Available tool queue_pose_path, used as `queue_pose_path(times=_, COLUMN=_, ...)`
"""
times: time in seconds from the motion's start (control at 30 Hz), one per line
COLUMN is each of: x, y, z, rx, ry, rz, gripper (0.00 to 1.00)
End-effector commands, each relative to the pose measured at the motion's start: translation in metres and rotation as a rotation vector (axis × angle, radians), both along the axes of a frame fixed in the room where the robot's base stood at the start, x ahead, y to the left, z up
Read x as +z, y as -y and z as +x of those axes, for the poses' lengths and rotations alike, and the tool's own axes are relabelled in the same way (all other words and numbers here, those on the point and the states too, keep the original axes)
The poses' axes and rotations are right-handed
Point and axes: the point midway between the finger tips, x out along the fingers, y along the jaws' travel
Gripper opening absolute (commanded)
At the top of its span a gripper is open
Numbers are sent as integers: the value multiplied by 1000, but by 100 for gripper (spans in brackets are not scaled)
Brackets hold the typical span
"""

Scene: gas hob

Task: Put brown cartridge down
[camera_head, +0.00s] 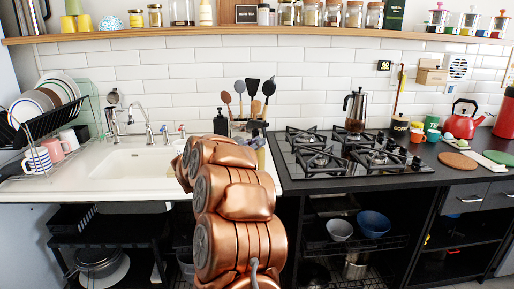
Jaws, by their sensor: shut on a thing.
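My copper-coloured arm rises from the bottom centre in front of the counter. Its links hide the gripper and anything that it holds, so I cannot see the fingers. I cannot pick out the brown cartridge in this view. The gas hob (300,167) lies to the right of my arm.
The white sink (125,163) and a loaded dish rack (45,115) are to the left. Utensils (254,88) stand behind my arm. A red kettle (462,122), small cups (432,133) and a round brown mat (457,160) are at right. A long shelf (280,31) runs above.

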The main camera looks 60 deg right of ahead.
Motion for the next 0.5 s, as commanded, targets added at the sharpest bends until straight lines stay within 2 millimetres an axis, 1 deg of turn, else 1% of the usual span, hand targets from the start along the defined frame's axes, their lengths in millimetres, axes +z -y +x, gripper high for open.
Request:
queue_pose_path(times=0.03, x=-7, y=0, z=0, rx=0, ry=-1, rz=-1, gripper=0)
queue_pose_path(times=0.07, x=-8, y=0, z=0, rx=0, ry=-1, rz=-1, gripper=0)
queue_pose_path(times=0.33, x=-8, y=0, z=0, rx=-1, ry=1, rz=-2, gripper=0)
queue_pose_path(times=0.5, x=-12, y=0, z=0, rx=-1, ry=0, rz=-1, gripper=0)
